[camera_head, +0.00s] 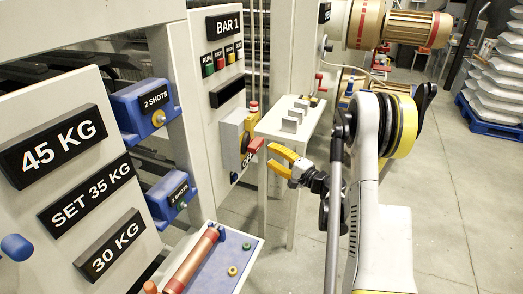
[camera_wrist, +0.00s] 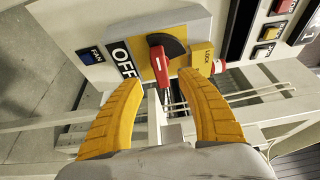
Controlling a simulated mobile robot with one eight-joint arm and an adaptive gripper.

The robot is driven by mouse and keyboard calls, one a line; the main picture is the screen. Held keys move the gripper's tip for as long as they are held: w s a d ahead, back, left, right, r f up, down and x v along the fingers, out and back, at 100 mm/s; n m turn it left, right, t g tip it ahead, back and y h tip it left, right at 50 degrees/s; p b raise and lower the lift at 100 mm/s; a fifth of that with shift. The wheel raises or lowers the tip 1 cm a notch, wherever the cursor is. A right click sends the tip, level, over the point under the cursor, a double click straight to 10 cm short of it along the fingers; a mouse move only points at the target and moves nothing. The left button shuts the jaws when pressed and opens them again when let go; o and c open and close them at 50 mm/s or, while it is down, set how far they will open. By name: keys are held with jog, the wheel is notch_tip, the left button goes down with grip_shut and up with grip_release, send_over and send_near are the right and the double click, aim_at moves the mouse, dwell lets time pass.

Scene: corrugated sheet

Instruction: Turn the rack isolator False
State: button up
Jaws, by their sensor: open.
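The rack isolator is a grey box (camera_head: 232,140) on the side of the BAR 1 panel, with a red handle (camera_head: 255,145). My gripper (camera_head: 269,157) has yellow fingers spread open just in front of the handle. In the wrist view my gripper (camera_wrist: 160,83) frames the handle's end between its fingertips, with nothing gripped. I cannot tell whether either finger touches it.
A narrow white bench (camera_head: 292,122) with grey blocks stands just behind the gripper. A blue button (camera_wrist: 89,56) marked FAN and a red knob (camera_wrist: 219,66) flank the isolator. The BAR 1 panel (camera_head: 205,30) carries several push buttons. Open floor (camera_head: 440,190) lies to the right.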

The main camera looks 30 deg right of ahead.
jog(key=v, duration=0.3)
jog(key=shift+s, duration=0.15)
dwell(0.4)
jog(key=s+a+r+n+g, duration=0.3)
jog(key=a+r+n+g, duration=0.1)
jog(key=a, duration=0.5)
jog(key=s+a+r+n+g, duration=0.2)
jog(key=a+r+n+g, duration=0.15)
jog(key=a, duration=0.65)
jog(key=s+a+n+g+h, duration=0.1)
jog(key=s+a+n+h, duration=0.1)
jog(key=s, duration=0.9)
jog(key=s+a+r+n+g+h, duration=0.1)
jog(key=s+a+n+h, duration=0.2)
jog(key=s, duration=0.8)
jog(key=shift+n+g, duration=0.35)
jog(key=shift+n, duration=0.9)
jog(key=shift+w, duration=0.1)
